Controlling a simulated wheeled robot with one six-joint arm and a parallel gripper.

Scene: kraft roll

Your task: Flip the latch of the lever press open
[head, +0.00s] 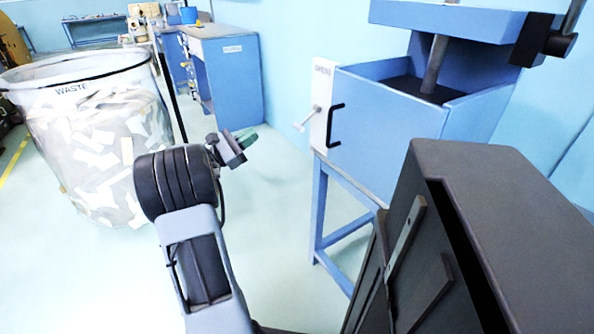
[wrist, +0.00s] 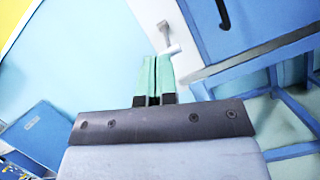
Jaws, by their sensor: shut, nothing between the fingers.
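The lever press (head: 385,125) is a blue open-topped box on a blue stand, with a grey ram going down into it. A white plate (head: 322,105) is on its left edge. The latch (head: 305,119), a small pale grey lever, sticks out to the left from this plate. My gripper (head: 248,138) is left of the press and a little lower than the latch in the head view. Its green fingers (wrist: 157,72) are shut together, with nothing between them.
A black handle (head: 334,125) is on the box front, right beside the white plate. A clear waste bin (head: 95,130) full of paper scraps stands at left. A blue workbench (head: 228,85) is behind. The floor between bin and press is clear.

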